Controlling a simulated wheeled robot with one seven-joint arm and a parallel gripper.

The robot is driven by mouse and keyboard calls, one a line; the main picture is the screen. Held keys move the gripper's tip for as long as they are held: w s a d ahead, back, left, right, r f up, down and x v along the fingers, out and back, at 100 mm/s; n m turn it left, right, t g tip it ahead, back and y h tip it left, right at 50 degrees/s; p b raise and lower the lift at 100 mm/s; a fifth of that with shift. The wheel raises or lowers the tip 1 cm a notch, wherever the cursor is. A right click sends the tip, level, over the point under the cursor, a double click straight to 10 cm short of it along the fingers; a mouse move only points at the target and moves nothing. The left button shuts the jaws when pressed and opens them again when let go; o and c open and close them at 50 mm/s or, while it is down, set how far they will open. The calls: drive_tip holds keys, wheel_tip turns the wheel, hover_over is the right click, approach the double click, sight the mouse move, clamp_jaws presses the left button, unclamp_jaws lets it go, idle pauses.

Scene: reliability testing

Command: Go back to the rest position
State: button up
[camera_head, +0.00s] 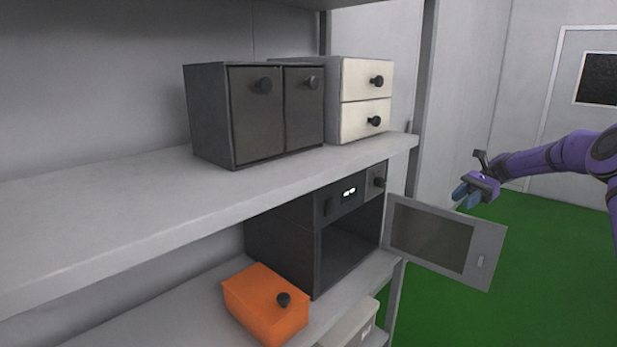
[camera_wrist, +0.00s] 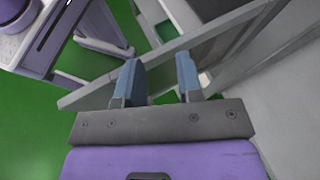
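My gripper (camera_head: 466,194) is at the end of my purple arm, at the right in the head view, just beyond the top right of the open microwave door. In the wrist view its two blue fingers (camera_wrist: 159,82) stand apart with nothing between them. The black microwave (camera_head: 290,241) on the lower shelf has its door (camera_head: 490,262) swung wide open to the right. Its cavity looks empty in the part that shows.
A dark two-door cabinet (camera_head: 209,115) and a white two-drawer unit (camera_head: 355,82) stand on the upper shelf (camera_head: 110,205). An orange box (camera_head: 250,305) with a black knob sits on the lower shelf. The green floor (camera_head: 540,290) is clear at the right.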

drive_tip(key=s+a+r+n+t+h, duration=0.25)
drive_tip(key=s+a+r+h, duration=0.25)
drive_tip(key=s+a+r, duration=0.4)
drive_tip(key=s+a+r+n+t+h, duration=0.1)
drive_tip(key=s+a+r+n+h, duration=0.25)
drive_tip(key=s+a+r, duration=0.5)
drive_tip(key=s+d+f+n+t+h, duration=0.1)
drive_tip(key=s+n+t+h, duration=0.1)
drive_tip(key=s, duration=1.2)
drive_tip(key=s+d+f+n+t+h, duration=0.1)
drive_tip(key=s+n+t, duration=0.3)
drive_tip(key=s, duration=1)
drive_tip(key=shift+s+d+t+h, duration=0.45)
drive_tip(key=shift+d+t, duration=0.1)
drive_tip(key=shift+d, duration=0.15)
drive_tip(key=shift+f, duration=0.1)
